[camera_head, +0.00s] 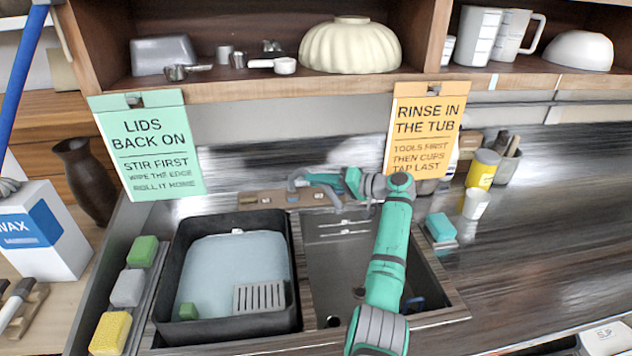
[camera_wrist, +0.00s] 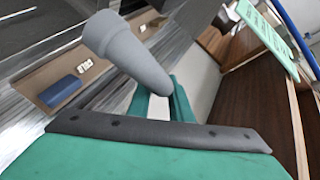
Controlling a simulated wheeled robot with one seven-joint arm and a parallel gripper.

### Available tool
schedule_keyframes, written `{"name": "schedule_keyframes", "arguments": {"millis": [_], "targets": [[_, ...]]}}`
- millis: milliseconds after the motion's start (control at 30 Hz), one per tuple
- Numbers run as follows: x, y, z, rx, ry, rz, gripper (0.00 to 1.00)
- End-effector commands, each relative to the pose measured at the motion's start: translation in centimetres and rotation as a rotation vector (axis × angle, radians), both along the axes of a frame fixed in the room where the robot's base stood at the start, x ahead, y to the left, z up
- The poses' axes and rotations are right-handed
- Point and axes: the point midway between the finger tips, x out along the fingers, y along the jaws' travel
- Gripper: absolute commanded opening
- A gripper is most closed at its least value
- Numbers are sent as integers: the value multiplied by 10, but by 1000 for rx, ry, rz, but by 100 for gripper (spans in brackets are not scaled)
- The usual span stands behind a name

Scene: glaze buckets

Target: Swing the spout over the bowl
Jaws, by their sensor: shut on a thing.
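The grey spout (camera_head: 298,178) stands behind the sink and its curved end lies to the left, near the divider between the two halves. The right-hand sink bowl (camera_head: 330,262) is bare dark metal with a drain. My gripper (camera_head: 338,180) comes in from the right over that bowl and is shut on the spout. In the wrist view, the thick grey spout end (camera_wrist: 128,55) sticks up from between the teal jaws (camera_wrist: 162,105). The jaws partly hide the spout's lower part.
A black tub (camera_head: 284,326) with bluish water fills the left half of the sink. Sponges (camera_head: 127,288) line its left edge. A teal sponge (camera_head: 440,226) and a yellow jar (camera_head: 483,168) stand right of the bowl. Two signs hang from the shelf above. The right counter is mostly clear.

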Motion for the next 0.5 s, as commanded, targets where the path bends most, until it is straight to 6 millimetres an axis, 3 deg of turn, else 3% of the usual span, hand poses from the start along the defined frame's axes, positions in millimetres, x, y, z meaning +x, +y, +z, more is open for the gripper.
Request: {"name": "schedule_keyframes", "arguments": {"millis": [33, 67, 100, 500], "targets": [[0, 5, -1, -2, 1, 6, 0], [0, 5, -1, -2, 1, 6, 26], [0, 4, -1, -2, 1, 5, 35], [-2, -3, 1, 0, 0, 0, 37]]}}
